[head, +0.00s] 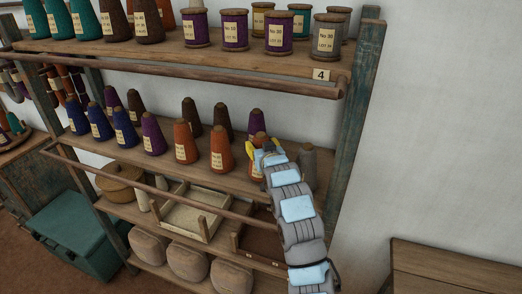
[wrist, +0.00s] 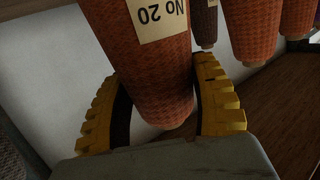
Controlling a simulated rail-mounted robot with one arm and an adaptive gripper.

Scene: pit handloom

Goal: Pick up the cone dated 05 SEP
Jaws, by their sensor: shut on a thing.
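An orange cone (wrist: 145,65) is between the two yellow fingers of my gripper (wrist: 158,88), which is shut on it. In the wrist view the cone appears upside down, and its cream label (wrist: 163,18) reads "No 20"; no date is visible there. In the head view my gripper (head: 264,153) is at the right part of the middle shelf, and only part of the held orange cone (head: 256,168) shows beside it. I cannot tell whether the cone is clear of the shelf. Other labelled orange cones (head: 185,143) (head: 221,151) stand to the left, their dates too small to read.
Brown, purple and blue cones fill the shelf leftward. A wooden rail (head: 150,184) runs along the front. The upper shelf (head: 240,62) holds spools above.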

